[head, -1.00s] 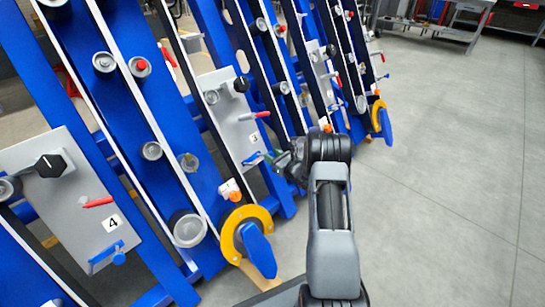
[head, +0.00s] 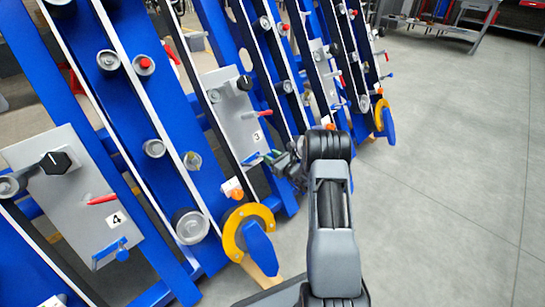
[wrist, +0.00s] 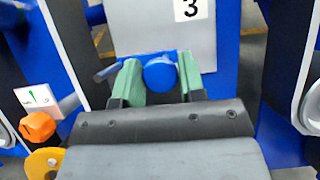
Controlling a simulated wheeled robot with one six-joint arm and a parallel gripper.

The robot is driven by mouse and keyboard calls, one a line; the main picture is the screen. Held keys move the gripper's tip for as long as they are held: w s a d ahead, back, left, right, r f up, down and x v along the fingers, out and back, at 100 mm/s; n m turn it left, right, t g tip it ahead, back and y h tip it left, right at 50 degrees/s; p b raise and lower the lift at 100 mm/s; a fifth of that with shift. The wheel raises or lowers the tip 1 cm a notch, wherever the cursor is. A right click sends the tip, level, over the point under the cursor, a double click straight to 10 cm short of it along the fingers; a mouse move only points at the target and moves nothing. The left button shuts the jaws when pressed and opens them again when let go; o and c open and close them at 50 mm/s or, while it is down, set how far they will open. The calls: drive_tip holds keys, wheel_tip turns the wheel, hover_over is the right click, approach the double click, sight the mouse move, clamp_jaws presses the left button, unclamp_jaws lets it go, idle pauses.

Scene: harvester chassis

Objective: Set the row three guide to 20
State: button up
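The row three panel (head: 238,115) is a grey plate with a "3" label, and it also fills the top middle of the wrist view (wrist: 150,28). Its guide (wrist: 160,75) is a blue knob at the plate's lower edge, with a grey-blue bar (wrist: 107,73) sticking out to its left. My gripper (wrist: 160,78) has one green finger on each side of the blue knob. I cannot tell whether the fingers touch it. In the head view my gripper (head: 283,160) is small and beside the lower edge of this panel. No scale or number for the guide can be read.
The row four panel (head: 75,195) with its own blue guide (head: 108,253) is nearer, at left. An orange knob (wrist: 38,127) and a yellow disc (wrist: 42,163) are at lower left in the wrist view. Blue frame rails stand on both sides. Open grey floor (head: 450,170) lies to the right.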

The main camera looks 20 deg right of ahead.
drive_tip(key=o, duration=0.4)
drive_tip(key=shift+c, duration=0.2)
drive_tip(key=p+v, duration=0.4)
drive_tip(key=v, duration=1)
drive_tip(key=shift+w, duration=0.15)
drive_tip(key=s+a+r+n+g+y+p, duration=0.3)
drive_tip(key=a+r+n+g+p, duration=0.45)
drive_tip(key=r, duration=0.65)
drive_tip(key=s+a+r+n+g+y+p, duration=0.4)
drive_tip(key=a+r+n+p, duration=0.5)
drive_tip(key=r, duration=0.6)
drive_tip(key=s+r+n+h+p, duration=0.4)
drive_tip(key=r+n+p, duration=0.1)
drive_tip(key=r, duration=0.3)
drive_tip(key=s+r+n+g+h+p, duration=0.1)
drive_tip(key=s+r+n+h+p, duration=0.4)
drive_tip(key=r+p, duration=0.2)
drive_tip(key=s+a+r+n+h+p, duration=0.1)
drive_tip(key=s+r+n+h+p, duration=0.3)
drive_tip(key=r, duration=0.7)
drive_tip(key=shift+s+r+n+h+p, duration=0.2)
drive_tip(key=shift+s+n+h+p, duration=0.15)
drive_tip(key=shift+n+p, duration=0.45)
